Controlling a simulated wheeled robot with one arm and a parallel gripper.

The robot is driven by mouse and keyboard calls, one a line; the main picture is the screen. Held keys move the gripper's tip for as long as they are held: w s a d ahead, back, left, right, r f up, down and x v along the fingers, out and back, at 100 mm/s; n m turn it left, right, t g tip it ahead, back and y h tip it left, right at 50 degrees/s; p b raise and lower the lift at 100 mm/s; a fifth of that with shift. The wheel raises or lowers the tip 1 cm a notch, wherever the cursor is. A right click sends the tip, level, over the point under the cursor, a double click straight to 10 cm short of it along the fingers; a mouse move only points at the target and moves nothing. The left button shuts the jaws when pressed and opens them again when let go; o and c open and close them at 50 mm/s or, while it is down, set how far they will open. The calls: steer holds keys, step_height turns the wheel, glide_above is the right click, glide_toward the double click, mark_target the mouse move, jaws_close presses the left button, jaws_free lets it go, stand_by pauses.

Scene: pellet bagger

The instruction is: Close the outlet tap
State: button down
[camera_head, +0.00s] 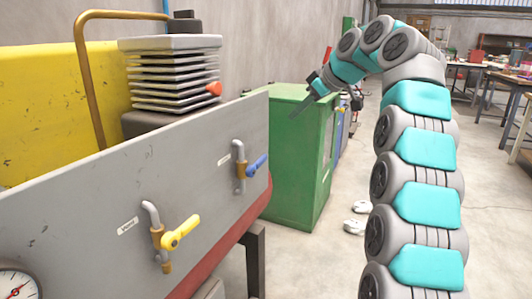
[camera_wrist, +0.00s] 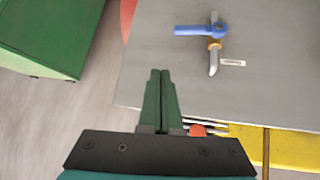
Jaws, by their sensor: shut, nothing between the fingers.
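A tap with a blue handle (camera_head: 257,165) is on the grey panel, near its right end. Its handle sticks out sideways, across its pipe; it also shows in the wrist view (camera_wrist: 192,31). A second tap with a yellow handle (camera_head: 181,232) sits nearer on the same panel, its handle also pointing right. Each tap has a small white label; I cannot surely read which one is the outlet. My gripper (camera_head: 292,116) is raised beyond the panel's far end, apart from both taps. In the wrist view its fingers (camera_wrist: 160,72) are shut together and empty.
The grey panel (camera_head: 100,220) carries a gauge (camera_head: 17,286) at lower left. A stack of grey plates (camera_head: 172,75) and a bent brown pipe (camera_head: 88,85) stand behind it. A green cabinet (camera_head: 290,165) stands just past the panel's end. Open floor lies to the right.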

steer(key=s+a+n+g, duration=0.1)
steer(key=s+a+n, duration=0.1)
steer(key=s, duration=0.1)
steer(key=y+b, duration=0.1)
steer(key=b, duration=0.1)
glide_above(263, 158)
steer(key=s, duration=0.1)
step_height(263, 158, down, 8)
steer(key=shift+w+d+f+g, duration=0.15)
steer(key=shift+d+f, duration=0.1)
steer(key=shift+f, duration=0.55)
steer(key=shift+s+d+f+g, duration=0.15)
steer(key=shift+d+f, duration=0.1)
steer(key=shift+f, duration=0.5)
steer(key=shift+w, duration=0.1)
steer(key=shift+w+f+b, duration=0.15)
steer(key=shift+f+b, duration=0.6)
steer(key=shift+b, duration=0.3)
steer(key=shift+d+f, duration=0.1)
